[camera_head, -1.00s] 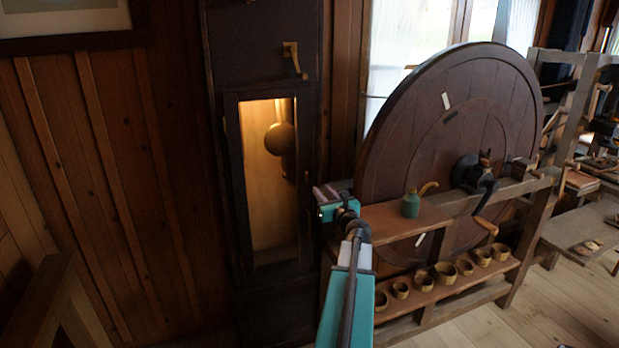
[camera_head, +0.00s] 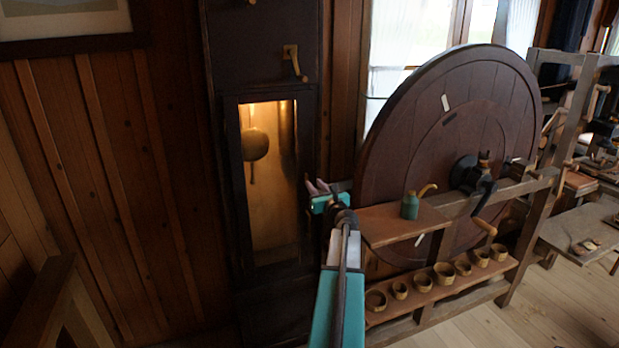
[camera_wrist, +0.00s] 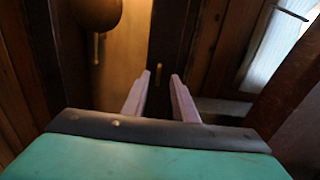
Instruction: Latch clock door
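The clock door (camera_head: 231,190) is a dark frame around a lit opening on the tall clock case, and it looks closed or nearly so. The round pendulum (camera_head: 255,145) hangs behind it; it also shows in the wrist view (camera_wrist: 98,12). In the wrist view a small upright brass piece (camera_wrist: 158,73), perhaps the latch, sits on the dark door edge. My gripper (camera_head: 315,186) is at the door's right edge. In the wrist view its two pale pink fingers (camera_wrist: 160,75) are apart with nothing held, the brass piece showing between their tips. Contact cannot be told.
A brass lever (camera_head: 293,58) sits on the panel above the door. A large wooden wheel (camera_head: 400,150) stands close at right, with a green oil can (camera_head: 410,206) on a shelf and several small cups (camera_head: 422,282) below. Plank wall (camera_head: 110,180) lies at left.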

